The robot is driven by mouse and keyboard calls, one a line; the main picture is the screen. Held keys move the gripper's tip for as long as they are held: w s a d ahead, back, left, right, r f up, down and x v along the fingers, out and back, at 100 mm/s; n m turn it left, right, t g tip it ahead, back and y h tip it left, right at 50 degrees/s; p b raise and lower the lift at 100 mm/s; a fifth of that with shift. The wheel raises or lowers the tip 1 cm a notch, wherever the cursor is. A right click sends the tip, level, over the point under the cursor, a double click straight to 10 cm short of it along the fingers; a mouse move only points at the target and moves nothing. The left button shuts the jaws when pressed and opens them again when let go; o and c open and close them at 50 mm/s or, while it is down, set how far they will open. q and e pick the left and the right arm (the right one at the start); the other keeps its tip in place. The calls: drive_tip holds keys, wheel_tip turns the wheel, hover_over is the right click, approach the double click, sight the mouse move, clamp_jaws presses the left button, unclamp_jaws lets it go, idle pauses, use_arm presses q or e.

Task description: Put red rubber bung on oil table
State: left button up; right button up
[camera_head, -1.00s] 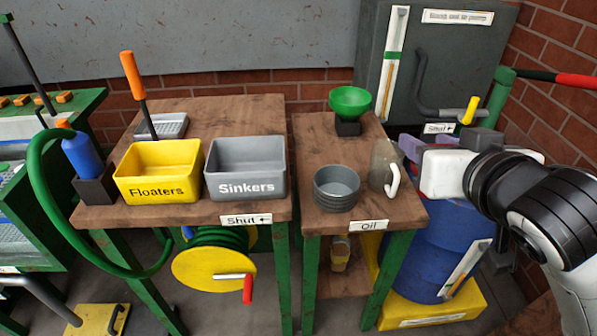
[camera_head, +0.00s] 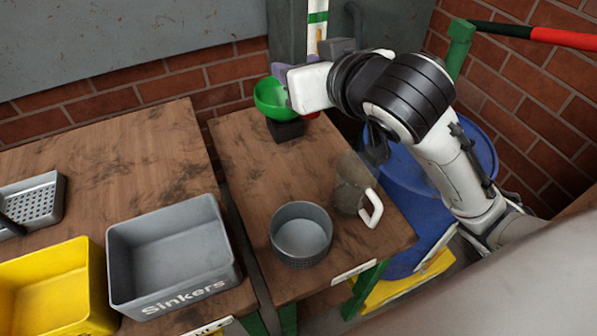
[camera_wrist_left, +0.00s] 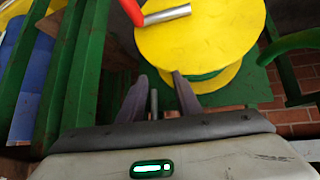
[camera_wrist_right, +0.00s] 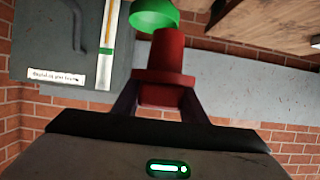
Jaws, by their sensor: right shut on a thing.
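The red rubber bung (camera_wrist_right: 166,65) is between the fingers of my right gripper (camera_wrist_right: 160,105), which is shut on it. In the head view my right gripper (camera_head: 284,84) is over the back of the oil table (camera_head: 240,160), beside the green funnel (camera_head: 268,97).
The funnel sits on a black block (camera_head: 286,130). A grey round dish (camera_head: 302,234) and a clear jug with a white handle (camera_head: 372,208) stand nearer the front. Grey Sinkers (camera_head: 172,254) and yellow Floaters (camera_head: 55,290) bins are left. The table's left middle is clear.

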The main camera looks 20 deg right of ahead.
drive_tip(key=w+a+f, duration=0.2)
drive_tip(key=f, duration=0.4)
drive_tip(key=w+a+f, duration=0.2)
drive_tip(key=w+f, duration=0.1)
drive_tip(key=f, duration=0.3)
drive_tip(key=w+a+f+b, duration=0.1)
drive_tip(key=w+a+f, duration=0.1)
drive_tip(key=f, duration=0.4)
drive_tip(key=shift+w+a+f, duration=0.25)
drive_tip(key=shift+w+a, duration=0.05)
drive_tip(key=shift+a, duration=0.05)
wheel_tip(320, 180, down, 2)
drive_tip(key=shift+f, duration=0.6)
use_arm(q)
drive_tip(key=shift+w+d+f, duration=0.1)
drive_tip(key=shift+d+f, duration=0.15)
drive_tip(key=shift+f, duration=0.15)
